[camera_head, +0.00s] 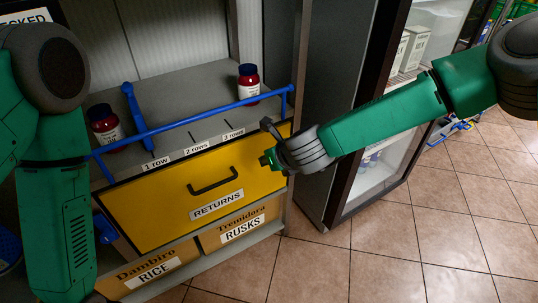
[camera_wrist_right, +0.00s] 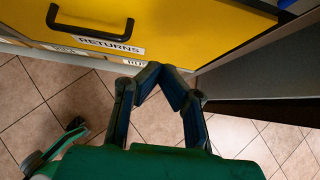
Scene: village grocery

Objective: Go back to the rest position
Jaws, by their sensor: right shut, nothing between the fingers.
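My right gripper (camera_head: 268,150) is in front of the right end of the yellow RETURNS drawer (camera_head: 165,198), apart from its black handle (camera_head: 213,187). In the right wrist view its fingertips (camera_wrist_right: 165,72) meet, with nothing between them, below the yellow front (camera_wrist_right: 190,30). My left arm (camera_head: 60,220) hangs down along the left edge of the head view. Its gripper is not clearly seen.
A shelf (camera_head: 190,85) with a blue rail (camera_head: 200,115) holds two dark red jars, one left (camera_head: 105,125) and one right (camera_head: 249,82). RICE (camera_head: 150,275) and RUSKS (camera_head: 240,230) boxes sit below. A dark-framed fridge (camera_head: 375,110) stands right. Tiled floor (camera_head: 400,240) is open in front.

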